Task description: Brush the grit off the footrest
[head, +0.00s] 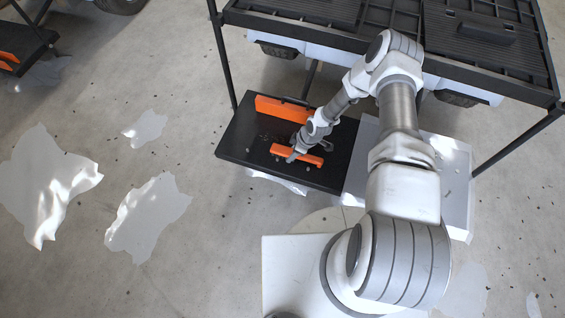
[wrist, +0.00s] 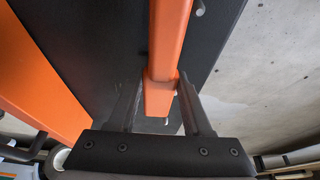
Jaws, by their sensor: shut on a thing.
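The footrest (head: 237,146) is a black platform low on the cart; it also fills the middle of the wrist view (wrist: 95,45). Small light bits of grit lie on it, a few of them near the orange bar; one bit (wrist: 200,8) shows beside the bar in the wrist view. My gripper (head: 292,157) is over the footrest, shut on an orange bar (head: 312,159), which looks like the brush. In the wrist view the bar (wrist: 168,40) runs between the two fingers. Its bristles, if any, are hidden, and I cannot tell whether it touches the surface.
A wider orange panel (head: 283,109) stands at the footrest's back edge. A pale box-like surface (head: 455,180) is to the right, partly behind my arm. The black roof rack (head: 385,30) and its posts rise behind. Speckled concrete with pale patches (head: 148,215) is open to the left.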

